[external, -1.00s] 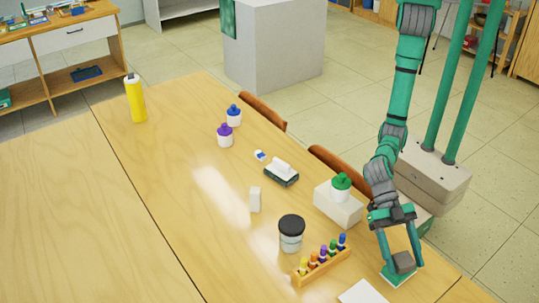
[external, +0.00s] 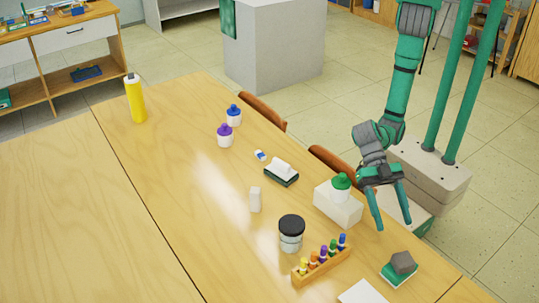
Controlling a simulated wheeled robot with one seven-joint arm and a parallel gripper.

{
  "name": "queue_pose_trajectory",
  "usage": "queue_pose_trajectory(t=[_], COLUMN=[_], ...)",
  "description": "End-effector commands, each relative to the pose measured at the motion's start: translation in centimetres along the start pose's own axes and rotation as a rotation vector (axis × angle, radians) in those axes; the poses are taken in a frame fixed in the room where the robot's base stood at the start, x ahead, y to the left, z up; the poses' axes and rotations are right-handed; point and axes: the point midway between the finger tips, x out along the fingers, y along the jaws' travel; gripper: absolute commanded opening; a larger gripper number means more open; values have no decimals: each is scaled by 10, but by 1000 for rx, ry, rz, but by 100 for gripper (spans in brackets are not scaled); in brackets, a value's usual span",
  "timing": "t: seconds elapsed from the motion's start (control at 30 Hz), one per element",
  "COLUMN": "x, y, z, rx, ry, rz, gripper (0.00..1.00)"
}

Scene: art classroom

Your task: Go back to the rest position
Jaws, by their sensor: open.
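My gripper (external: 393,226) is open and empty above the table's right edge. Its two green fingers point down, to the right of a white box (external: 338,208) with a green-capped bottle (external: 341,187) on or behind it. A dark grey block (external: 403,263) sits on a green-and-white pad (external: 397,275) on the table, below and apart from the fingers.
The wooden table (external: 180,180) holds a wooden rack of coloured bottles (external: 320,262), a black-lidded jar (external: 291,232), a white sheet or block (external: 361,292), an eraser-like block (external: 281,173) and a yellow bottle (external: 136,98). Chairs (external: 333,160) stand at its far side. The table's left part is clear.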

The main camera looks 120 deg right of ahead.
Motion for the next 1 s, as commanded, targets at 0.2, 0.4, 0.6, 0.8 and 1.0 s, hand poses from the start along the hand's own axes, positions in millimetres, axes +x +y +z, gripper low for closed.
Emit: queue_pose_trajectory(t=[0.2,0.4,0.6,0.8,1.0], x=[-1,-1,-3,-43,-132], y=[0,0,2,45,111], z=[0,0,1,7,20], rx=[0,0,1,11,5], ry=[0,0,3,63,158], rz=[0,0,6,126,364], gripper=[59,59,59,59,59])
